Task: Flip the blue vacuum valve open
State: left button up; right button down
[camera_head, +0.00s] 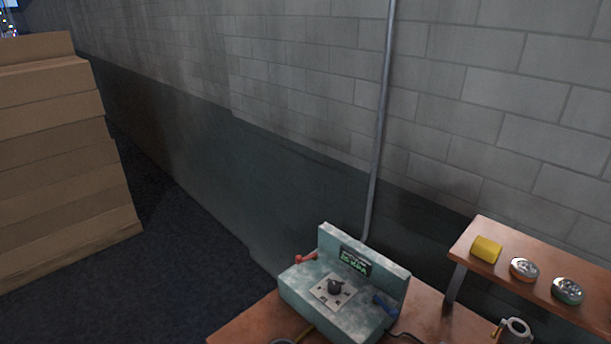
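The blue valve lever (384,305) is on the right part of a pale green control box (330,312). The box stands on a brown table (250,325) at the bottom of the head view. The lever slants down to the right; I cannot tell its open or shut setting from this. A red lever (306,258) is at the box's left side. A black knob (335,286) sits on a plate in the middle, below a small dark display with green writing (355,262). Neither of my grippers is in view.
A raised brown shelf (463,245) at the right holds a yellow block (486,249) and two round items (524,268). A grey metal cylinder (515,331) stands below it. Stacked cardboard (60,160) is at the left. A pipe (380,130) runs up the block wall behind.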

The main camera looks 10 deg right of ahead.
aim_at(393, 312)
jog(key=k, duration=0.85)
